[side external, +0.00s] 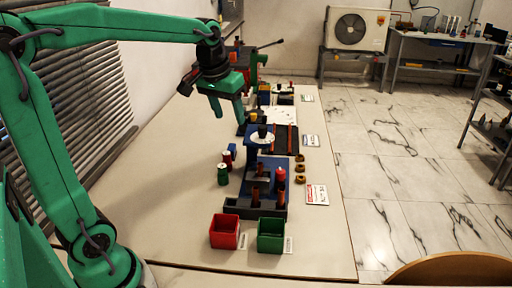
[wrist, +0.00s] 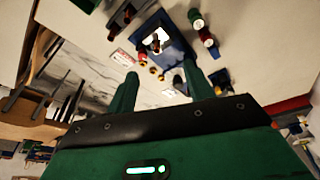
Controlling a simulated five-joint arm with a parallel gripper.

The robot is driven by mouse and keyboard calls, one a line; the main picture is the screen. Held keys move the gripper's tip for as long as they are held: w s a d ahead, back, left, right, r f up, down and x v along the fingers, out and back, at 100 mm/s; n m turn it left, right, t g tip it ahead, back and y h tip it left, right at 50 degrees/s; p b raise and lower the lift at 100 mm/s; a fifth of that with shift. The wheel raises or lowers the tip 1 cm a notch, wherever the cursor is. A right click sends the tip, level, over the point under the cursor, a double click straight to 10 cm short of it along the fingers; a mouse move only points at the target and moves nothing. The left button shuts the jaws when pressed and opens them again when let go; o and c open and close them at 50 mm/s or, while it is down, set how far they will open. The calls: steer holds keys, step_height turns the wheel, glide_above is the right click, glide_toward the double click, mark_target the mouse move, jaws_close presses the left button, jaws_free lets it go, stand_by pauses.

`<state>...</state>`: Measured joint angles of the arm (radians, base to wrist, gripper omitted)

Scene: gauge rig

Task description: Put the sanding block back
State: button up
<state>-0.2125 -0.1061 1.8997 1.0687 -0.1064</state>
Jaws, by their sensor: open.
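My gripper (side external: 227,110) hangs over the middle of the table in the side view, fingers pointing down. In the wrist view its two green fingers (wrist: 161,72) are spread apart with nothing between them. I cannot pick out the sanding block for certain in either view. Ahead of my gripper on the table is the gauge rig, with a blue base (side external: 278,188) and a white disc (side external: 262,138) on a blue post. The rig also shows beyond the fingers in the wrist view (wrist: 178,45). A dark tray (side external: 240,208) with reddish-brown pieces is at its front.
A red bin (side external: 224,232) and a green bin (side external: 271,236) stand at the table's front. A green-and-white cylinder (side external: 222,174) stands left of the rig. Brass rings (side external: 300,169) lie right. A vise (side external: 250,62) is at the back. The table's left side is clear.

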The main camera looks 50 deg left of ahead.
steer(key=s+d+f+m+t, duration=0.1)
steer(key=s+d+f, duration=0.1)
steer(key=s+d, duration=0.2)
steer(key=s+d+f+m+t, duration=0.1)
steer(key=s+d, duration=0.3)
steer(key=s, duration=0.7)
steer(key=shift+s+f+m+h, duration=0.2)
steer(key=shift+f+m+h, duration=0.1)
steer(key=shift+f+m, duration=0.4)
steer(key=shift+w+r, duration=0.1)
steer(key=shift+r, duration=0.05)
steer(key=shift+c, duration=0.2)
